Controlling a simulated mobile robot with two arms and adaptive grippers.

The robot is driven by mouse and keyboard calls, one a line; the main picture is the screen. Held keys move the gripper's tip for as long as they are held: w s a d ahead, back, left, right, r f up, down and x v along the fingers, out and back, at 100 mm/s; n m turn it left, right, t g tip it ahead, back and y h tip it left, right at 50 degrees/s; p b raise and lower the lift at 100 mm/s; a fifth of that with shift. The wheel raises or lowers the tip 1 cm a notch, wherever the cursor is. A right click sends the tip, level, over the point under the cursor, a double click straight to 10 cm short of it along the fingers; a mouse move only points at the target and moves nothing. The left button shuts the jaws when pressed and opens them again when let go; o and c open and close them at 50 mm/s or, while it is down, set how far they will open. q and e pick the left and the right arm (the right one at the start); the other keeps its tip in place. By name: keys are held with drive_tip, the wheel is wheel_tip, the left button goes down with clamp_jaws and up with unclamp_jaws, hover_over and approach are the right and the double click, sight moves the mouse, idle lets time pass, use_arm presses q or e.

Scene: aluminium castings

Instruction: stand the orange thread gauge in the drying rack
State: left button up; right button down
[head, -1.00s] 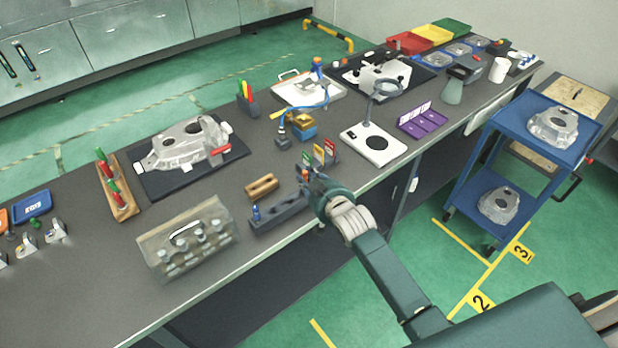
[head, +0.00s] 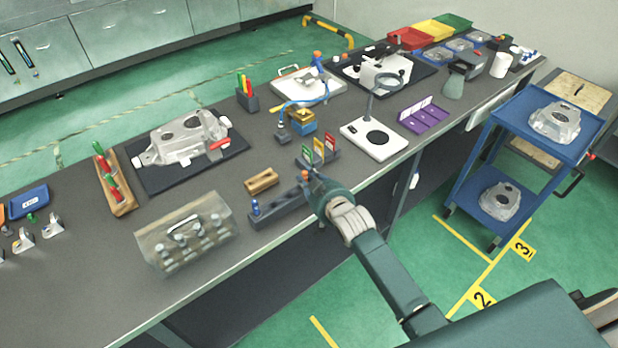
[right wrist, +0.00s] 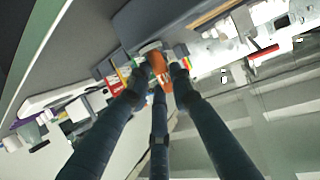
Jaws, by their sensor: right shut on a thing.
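The orange thread gauge (right wrist: 158,68) is between the fingertips of my right gripper (right wrist: 157,76) in the right wrist view. In the head view only a small orange end (head: 306,175) shows beside my right gripper (head: 313,186); the rest is hidden by the hand. The gripper is shut on it, at the right end of a long dark rack (head: 283,211) near the bench's front edge, which looks like the drying rack. A blue-topped piece (head: 255,207) stands at the rack's left end. I cannot tell whether the gauge touches the rack. My left gripper is out of view.
A holder with green, yellow and red cards (head: 318,153) stands just behind my right gripper. A small wooden block (head: 261,181) lies behind the rack, and a clear case (head: 187,236) stands to its left. A white stand with a magnifier (head: 374,140) is to the right.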

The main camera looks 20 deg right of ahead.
drive_tip(key=c, duration=1.5)
unclamp_jaws()
drive_tip(key=shift+o, duration=0.2)
drive_tip(key=shift+s, duration=0.15)
drive_tip(key=a+v, duration=0.1)
drive_tip(key=v, duration=1)
drive_tip(key=shift+s+d, duration=0.35)
drive_tip(key=shift+d, duration=0.15)
drive_tip(key=shift+r, duration=0.1)
